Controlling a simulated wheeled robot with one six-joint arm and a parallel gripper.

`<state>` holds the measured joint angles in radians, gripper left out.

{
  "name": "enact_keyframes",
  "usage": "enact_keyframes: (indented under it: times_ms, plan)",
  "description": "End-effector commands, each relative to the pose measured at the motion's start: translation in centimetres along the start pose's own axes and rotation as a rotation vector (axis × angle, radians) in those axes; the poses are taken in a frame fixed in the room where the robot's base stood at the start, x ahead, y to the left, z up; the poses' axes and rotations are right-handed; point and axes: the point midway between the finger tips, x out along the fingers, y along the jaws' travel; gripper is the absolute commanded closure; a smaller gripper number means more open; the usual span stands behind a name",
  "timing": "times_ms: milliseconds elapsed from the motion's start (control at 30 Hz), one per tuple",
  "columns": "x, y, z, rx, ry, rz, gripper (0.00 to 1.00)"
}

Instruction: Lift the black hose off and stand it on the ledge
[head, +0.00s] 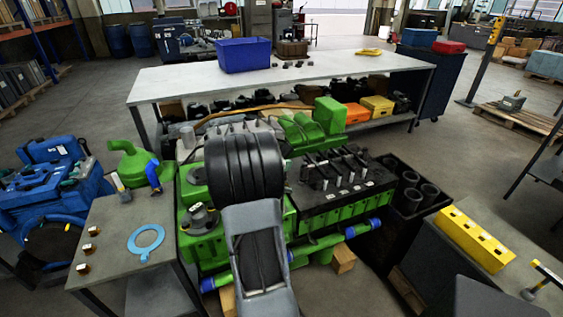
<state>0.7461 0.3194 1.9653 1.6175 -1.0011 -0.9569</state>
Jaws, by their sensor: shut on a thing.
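My grey arm rises from the bottom of the head view and covers the middle of the engine. A big ribbed black shape at its upper end hides what lies behind; I cannot tell for sure whether it is part of my arm or the hose. My gripper's fingertips are hidden, and I make out no separate black hose. The green engine (213,248) stands behind my arm, with a black top section (345,188) on the right. I cannot single out which surface is the ledge.
A grey bench (112,262) at left holds a blue ring (146,241) and a green housing (128,163). A long table (330,68) with a blue bin (244,55) is behind. A black crate (440,203) and yellow block (474,238) are right.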

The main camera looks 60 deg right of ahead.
Motion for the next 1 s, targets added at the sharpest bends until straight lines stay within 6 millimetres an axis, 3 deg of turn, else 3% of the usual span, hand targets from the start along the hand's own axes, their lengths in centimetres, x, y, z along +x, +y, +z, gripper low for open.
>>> enact_keyframes:
  times_ms: [533,1000]
  plan:
    - [-1.2,0.0,-2.9,-0.001,0.001,0.0,0.93]
    - [-1.6,-0.7,-2.3,-0.012,0.001,-0.028,0.93]
